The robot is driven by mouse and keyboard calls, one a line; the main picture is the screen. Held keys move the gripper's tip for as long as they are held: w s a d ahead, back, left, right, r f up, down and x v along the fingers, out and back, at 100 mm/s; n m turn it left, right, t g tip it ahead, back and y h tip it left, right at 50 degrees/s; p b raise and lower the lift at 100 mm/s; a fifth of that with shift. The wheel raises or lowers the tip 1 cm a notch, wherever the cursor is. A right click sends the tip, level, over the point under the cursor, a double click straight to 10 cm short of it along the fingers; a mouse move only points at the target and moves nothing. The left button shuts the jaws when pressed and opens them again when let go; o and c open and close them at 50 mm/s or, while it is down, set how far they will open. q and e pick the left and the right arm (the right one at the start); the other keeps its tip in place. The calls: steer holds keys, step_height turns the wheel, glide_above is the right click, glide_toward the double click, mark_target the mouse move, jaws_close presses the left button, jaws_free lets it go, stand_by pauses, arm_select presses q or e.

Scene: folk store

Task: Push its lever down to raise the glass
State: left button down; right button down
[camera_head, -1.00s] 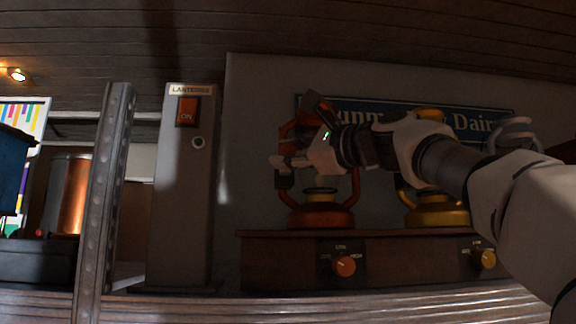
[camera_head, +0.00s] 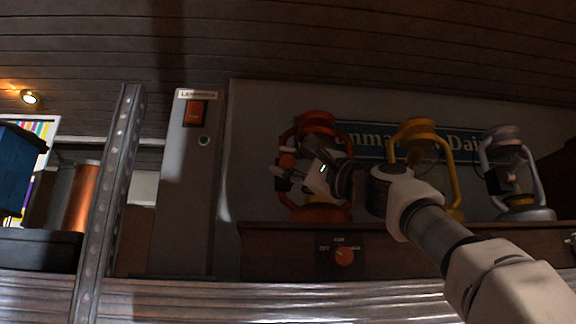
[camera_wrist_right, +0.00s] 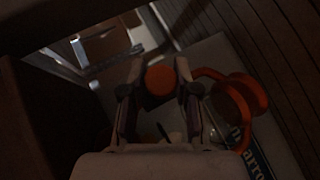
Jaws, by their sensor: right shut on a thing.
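The orange lantern (camera_head: 318,122) stands on a wooden counter, partly hidden behind my right gripper. Its top and base (camera_head: 318,212) show. My right gripper (camera_head: 284,170) is at the left side of its frame, reaching in from the right. In the right wrist view my right gripper (camera_wrist_right: 160,72) has its two fingers around an orange rounded piece (camera_wrist_right: 160,82), which looks like the lever's end. The lantern's orange top (camera_wrist_right: 240,100) shows to the right of it. I cannot make out the glass or its height. My left gripper is not in view.
A yellow lantern (camera_head: 418,128) and a grey lantern (camera_head: 524,213) stand to the right. An orange knob (camera_head: 344,257) is on the counter front. A grey pillar with a red switch (camera_head: 194,113) and a metal post (camera_head: 107,200) stand left. A blue sign (camera_head: 362,143) hangs behind.

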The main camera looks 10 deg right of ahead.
steer(key=c, duration=0.8)
jaws_free()
steer(key=shift+w, duration=0.1)
steer(key=shift+c, duration=0.2)
steer(key=v, duration=0.7)
steer(key=shift+f, duration=0.15)
steer(key=shift+d, duration=0.1)
